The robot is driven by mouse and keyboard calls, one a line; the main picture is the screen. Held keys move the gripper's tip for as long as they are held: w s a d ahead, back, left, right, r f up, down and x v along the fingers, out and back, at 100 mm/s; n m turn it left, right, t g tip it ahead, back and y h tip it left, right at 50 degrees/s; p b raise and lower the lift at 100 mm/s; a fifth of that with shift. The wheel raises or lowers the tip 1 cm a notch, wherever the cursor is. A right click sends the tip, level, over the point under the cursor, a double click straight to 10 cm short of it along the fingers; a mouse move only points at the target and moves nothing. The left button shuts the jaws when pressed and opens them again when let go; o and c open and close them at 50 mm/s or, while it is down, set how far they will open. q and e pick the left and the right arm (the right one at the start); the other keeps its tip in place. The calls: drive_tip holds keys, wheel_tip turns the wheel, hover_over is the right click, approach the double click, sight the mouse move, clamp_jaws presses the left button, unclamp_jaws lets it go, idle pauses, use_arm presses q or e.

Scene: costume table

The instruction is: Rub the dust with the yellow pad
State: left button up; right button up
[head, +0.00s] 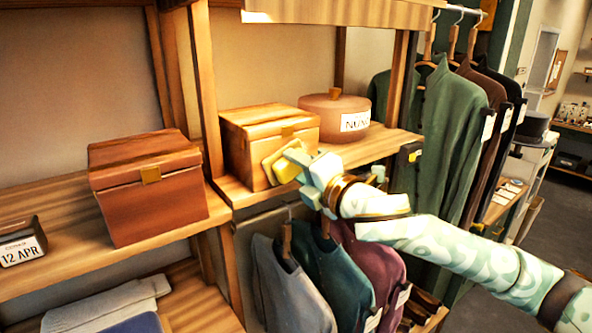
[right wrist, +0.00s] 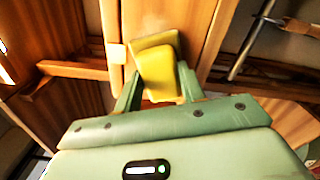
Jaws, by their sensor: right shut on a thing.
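The yellow pad (head: 283,163) is in my right gripper (head: 297,168), which is shut on it. In the head view the pad is at the front of a light wooden box (head: 240,146) on the middle shelf. In the right wrist view the pad (right wrist: 158,66) sits between the two green fingers (right wrist: 160,88), close to a wooden face; I cannot tell if it touches. No dust can be made out in either view. My left gripper is not in view.
A reddish-brown box (head: 148,195) stands on the left shelf, near a date sign (head: 22,251). A round pink box (head: 335,118) stands right of the light box. Clothes hang below the shelf (head: 375,147) and on a rail at right.

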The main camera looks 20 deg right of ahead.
drive_tip(key=shift+w+d, duration=1.25)
drive_tip(key=shift+d, duration=2)
drive_tip(key=shift+s+a, duration=0.45)
drive_tip(key=shift+a, duration=0.8)
drive_tip(key=shift+s+a, duration=0.5)
drive_tip(key=shift+a, duration=0.8)
drive_tip(key=shift+s+a, duration=0.45)
drive_tip(key=shift+a, duration=0.8)
drive_tip(key=shift+d, duration=0.1)
drive_tip(key=shift+s+d, duration=0.1)
drive_tip(key=shift+s, duration=0.05)
drive_tip(key=shift+v, duration=2.85)
drive_tip(key=v, duration=0.3)
